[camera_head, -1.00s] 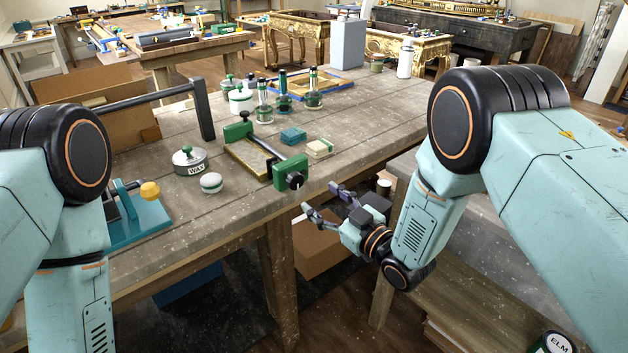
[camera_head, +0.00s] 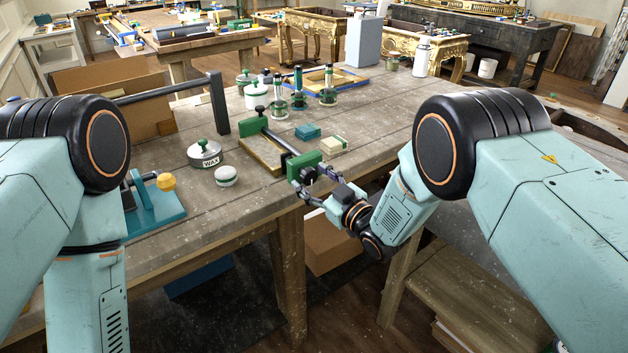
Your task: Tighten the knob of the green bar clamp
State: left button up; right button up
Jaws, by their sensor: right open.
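The green bar clamp lies near the front edge of the workbench (camera_head: 235,200), across a wooden frame. Its dark bar runs between a far green jaw (camera_head: 249,125) and a near green jaw block (camera_head: 301,163). The dark knob (camera_head: 308,175) is on the near block's front side, partly hidden by my gripper. My right gripper (camera_head: 311,180) is open, with its fingers spread on either side of the knob. I cannot tell whether they touch it. My left arm (camera_head: 100,290) hangs at the left; its gripper is out of view.
A wax tin (camera_head: 205,155), a small white-topped round jar (camera_head: 226,176), a teal block (camera_head: 307,131) and a cream block (camera_head: 334,145) lie near the clamp. Green-topped jars and bottles stand behind. A teal fixture with a yellow knob (camera_head: 166,182) is at the left.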

jog(key=shift+w+a+f, duration=0.1)
jog(key=shift+w+f, duration=0.05)
jog(key=c, duration=1.2)
jog(key=shift+m, duration=0.3)
jog(key=m, duration=0.3)
jog(key=shift+m, duration=1.6)
